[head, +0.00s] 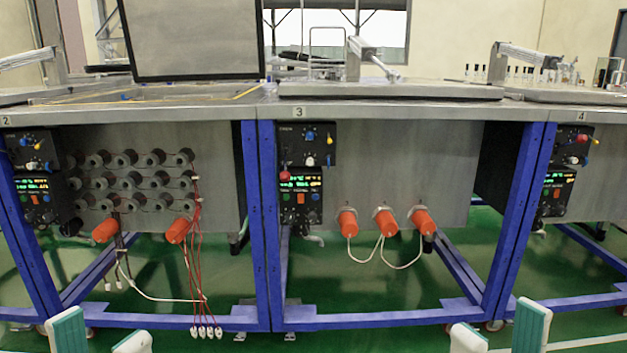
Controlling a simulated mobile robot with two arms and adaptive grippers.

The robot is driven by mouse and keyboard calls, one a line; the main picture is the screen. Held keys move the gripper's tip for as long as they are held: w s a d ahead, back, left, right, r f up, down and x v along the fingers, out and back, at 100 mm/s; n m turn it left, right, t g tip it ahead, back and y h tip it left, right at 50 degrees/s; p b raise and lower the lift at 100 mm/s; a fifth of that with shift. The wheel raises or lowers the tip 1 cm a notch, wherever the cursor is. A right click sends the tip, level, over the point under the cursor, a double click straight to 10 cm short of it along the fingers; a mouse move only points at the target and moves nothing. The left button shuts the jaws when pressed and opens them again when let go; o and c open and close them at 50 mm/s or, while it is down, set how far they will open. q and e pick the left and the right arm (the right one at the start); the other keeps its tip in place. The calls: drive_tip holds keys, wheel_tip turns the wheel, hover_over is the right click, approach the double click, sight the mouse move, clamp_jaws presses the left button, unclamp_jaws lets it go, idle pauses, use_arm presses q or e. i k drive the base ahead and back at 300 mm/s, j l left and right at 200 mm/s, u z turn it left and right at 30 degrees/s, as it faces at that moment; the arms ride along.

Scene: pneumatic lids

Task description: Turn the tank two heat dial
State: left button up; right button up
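Tank two (215,140) is the left metal tank, marked 2 at its top left corner. Its upper control box (37,161) has small blue and white knobs and a yellow lever. Its lower control box (44,215) has a green display, an orange switch and small round knobs. The lettering is too small to tell which knob is the heat dial. My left gripper (100,336) is open and empty at the bottom left, low and well apart from the boxes. My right gripper (500,332) is open and empty at the bottom right.
Tank two's grey lid (195,38) stands raised. Tank three (380,150) has its lid (390,90) down. Blue frame legs (258,230), orange plugs (104,230) and hanging red wires (197,265) are in front. The green floor (360,285) below tank three is mostly clear.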

sight(30, 217)
drive_tip(key=u, duration=1.35)
drive_tip(key=i+j+z, duration=0.25)
drive_tip(key=i, duration=0.5)
drive_tip(key=i+j+z, duration=0.2)
drive_tip(key=i+j, duration=0.3)
drive_tip(key=i, duration=0.25)
drive_tip(key=i+j+z, duration=0.25)
drive_tip(key=i+j, duration=0.35)
drive_tip(key=i, duration=0.1)
